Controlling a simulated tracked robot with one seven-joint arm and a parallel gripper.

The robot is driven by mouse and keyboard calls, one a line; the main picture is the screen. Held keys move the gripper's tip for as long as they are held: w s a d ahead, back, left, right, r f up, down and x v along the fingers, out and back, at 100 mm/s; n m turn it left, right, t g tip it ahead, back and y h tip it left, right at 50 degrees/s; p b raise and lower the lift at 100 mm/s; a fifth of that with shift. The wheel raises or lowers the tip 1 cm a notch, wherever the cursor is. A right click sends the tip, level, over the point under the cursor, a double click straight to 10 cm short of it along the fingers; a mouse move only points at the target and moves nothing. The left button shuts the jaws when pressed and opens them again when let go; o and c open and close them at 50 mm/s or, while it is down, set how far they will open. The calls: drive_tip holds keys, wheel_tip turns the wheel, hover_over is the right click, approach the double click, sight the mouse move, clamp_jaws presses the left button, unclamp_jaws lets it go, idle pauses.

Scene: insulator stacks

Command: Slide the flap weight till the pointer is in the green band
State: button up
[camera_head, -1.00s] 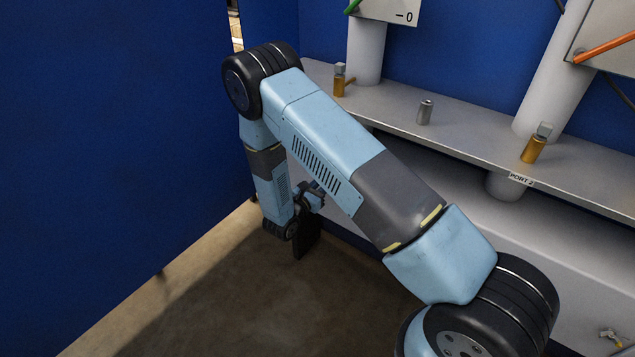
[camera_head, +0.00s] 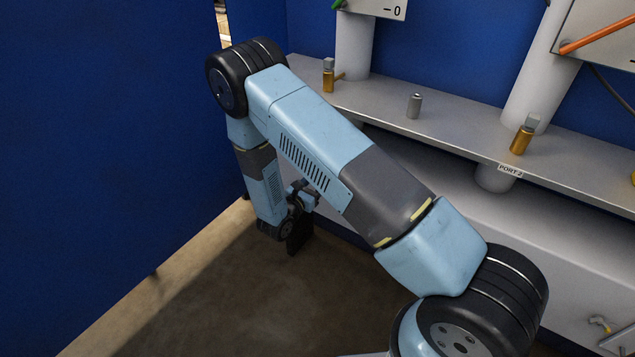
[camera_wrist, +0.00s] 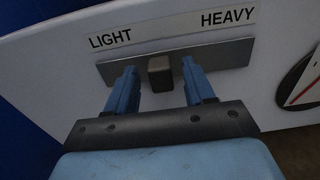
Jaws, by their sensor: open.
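In the wrist view the flap weight (camera_wrist: 160,73) is a small dark brown block on a grey slide plate (camera_wrist: 222,57). The plate lies under a white label reading LIGHT at left and HEAVY at right. The block is near the middle of the plate. My gripper (camera_wrist: 159,76) is open, with one blue finger to each side of the block and gaps between. Contact is not visible. A round dial (camera_wrist: 305,85) with a red mark is cut off at the right edge; its pointer and green band cannot be made out. In the head view my arm hides the gripper's work.
A grey shelf (camera_head: 455,138) carries brass fittings (camera_head: 522,138), a small metal cylinder (camera_head: 414,105) and white columns (camera_head: 354,45). A blue wall (camera_head: 100,150) stands at the left. Open floor (camera_head: 250,310) lies below my arm.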

drive_tip(key=v, duration=1.3)
drive_tip(key=s+d+r+m+g, duration=0.1)
drive_tip(key=d+r+m+g, duration=0.7)
drive_tip(key=r, duration=0.5)
drive_tip(key=s+d+r+m+g, duration=0.1)
drive_tip(key=d+r+m+g, duration=0.5)
drive_tip(key=d+r, duration=0.6)
drive_tip(key=s+d+r+m+t+y, duration=0.2)
drive_tip(key=s+d+r+m+y, duration=0.1)
drive_tip(key=s+r+m+y, duration=0.2)
drive_tip(key=s+d+r+m+t+y, duration=0.3)
drive_tip(key=s+r+m+y, duration=0.3)
drive_tip(key=s+r, duration=0.8)
drive_tip(key=m, duration=0.3)
drive_tip(key=shift+d+r, duration=0.35)
drive_tip(key=shift+r, duration=0.05)
